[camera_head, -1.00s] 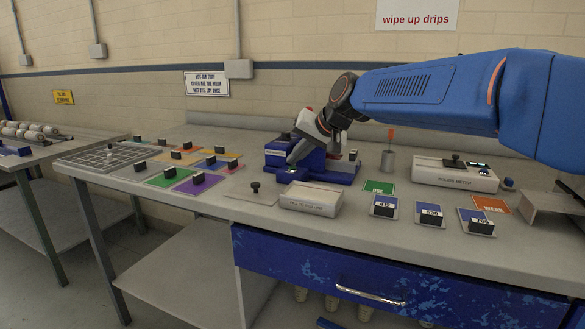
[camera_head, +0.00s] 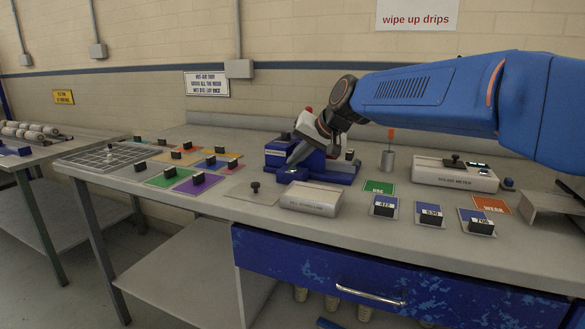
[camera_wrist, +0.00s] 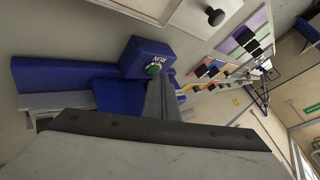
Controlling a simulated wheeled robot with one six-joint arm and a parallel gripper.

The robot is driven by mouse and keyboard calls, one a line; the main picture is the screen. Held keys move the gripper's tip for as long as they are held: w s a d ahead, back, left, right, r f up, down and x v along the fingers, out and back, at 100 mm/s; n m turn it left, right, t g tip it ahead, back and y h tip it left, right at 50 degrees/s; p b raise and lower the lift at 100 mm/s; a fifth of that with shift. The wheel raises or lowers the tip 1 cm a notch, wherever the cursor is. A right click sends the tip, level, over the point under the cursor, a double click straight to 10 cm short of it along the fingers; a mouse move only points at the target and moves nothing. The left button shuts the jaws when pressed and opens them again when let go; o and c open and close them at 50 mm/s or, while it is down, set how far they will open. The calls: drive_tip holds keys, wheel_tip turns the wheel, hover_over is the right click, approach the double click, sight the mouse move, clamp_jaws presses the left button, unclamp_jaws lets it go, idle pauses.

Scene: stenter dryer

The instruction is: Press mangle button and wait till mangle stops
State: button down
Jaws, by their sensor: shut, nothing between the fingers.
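The mangle is a blue machine (camera_head: 340,172) on the bench, seen behind and beside my gripper. In the wrist view its blue body (camera_wrist: 105,75) carries a block labelled RUN with a round green button (camera_wrist: 153,69). My gripper (camera_head: 294,161) is shut and empty, pointing down at the front left part of the mangle. In the wrist view my gripper's dark fingers (camera_wrist: 160,82) end right beside the green button. I cannot tell whether they touch it. My gripper hides part of the mangle, and its rollers are not clear.
A white box (camera_head: 311,200) and a plate with a black knob (camera_head: 255,192) stand in front of the mangle. Coloured cards with black blocks lie to the left.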

sight(296, 171)
drive_tip(key=shift+r, duration=3.3)
